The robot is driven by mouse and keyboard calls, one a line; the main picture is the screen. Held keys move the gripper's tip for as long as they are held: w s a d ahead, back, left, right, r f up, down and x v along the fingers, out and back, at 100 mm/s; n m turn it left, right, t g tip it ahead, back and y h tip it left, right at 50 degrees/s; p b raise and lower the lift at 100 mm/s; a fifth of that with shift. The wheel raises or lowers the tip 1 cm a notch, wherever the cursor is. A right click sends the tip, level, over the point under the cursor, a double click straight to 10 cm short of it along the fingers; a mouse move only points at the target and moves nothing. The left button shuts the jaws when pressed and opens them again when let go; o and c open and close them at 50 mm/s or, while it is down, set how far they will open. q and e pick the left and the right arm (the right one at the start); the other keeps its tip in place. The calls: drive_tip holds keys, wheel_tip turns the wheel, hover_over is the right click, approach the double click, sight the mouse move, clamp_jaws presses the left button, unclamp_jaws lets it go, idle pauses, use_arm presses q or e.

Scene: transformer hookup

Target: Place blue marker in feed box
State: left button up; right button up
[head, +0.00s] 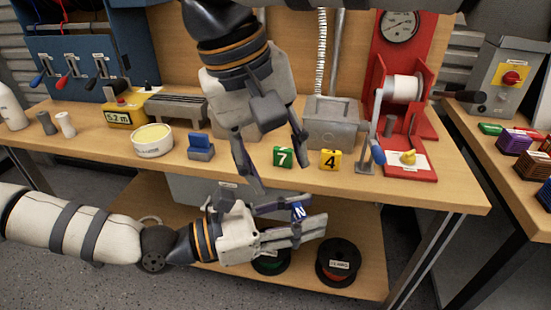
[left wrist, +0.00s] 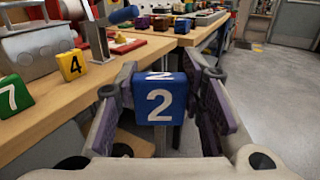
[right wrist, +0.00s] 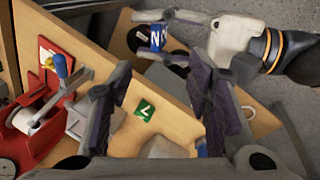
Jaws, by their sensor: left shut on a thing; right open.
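The blue marker (head: 298,211) is a small blue block with a white 2. My left gripper (head: 302,213) is shut on it, in front of the bench edge and above the lower shelf. The left wrist view shows the blue marker (left wrist: 158,103) between both fingers, its number facing that camera. It also shows in the right wrist view (right wrist: 156,37). My right gripper (head: 276,162) is open and empty, pointing down near the bench's front edge. A grey metal box (head: 335,125) stands on the bench under conduits; I cannot tell whether it is the feed box.
A green 7 block (head: 283,157) and a yellow 4 block (head: 329,160) stand near the bench edge. A red stand (head: 410,160) with a white spool is right of them. A grey switch box (head: 502,80) stands on the right table. Spools (head: 338,262) lie below.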

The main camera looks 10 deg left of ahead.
sight(296, 212)
drive_tip(key=x, duration=1.2)
drive_tip(key=shift+s+d, duration=0.25)
clamp_jaws()
use_arm(q)
drive_tip(key=shift+o, duration=0.2)
drive_tip(key=shift+c, duration=0.2)
drive_tip(key=o, duration=1)
drive_tip(key=shift+o, duration=0.2)
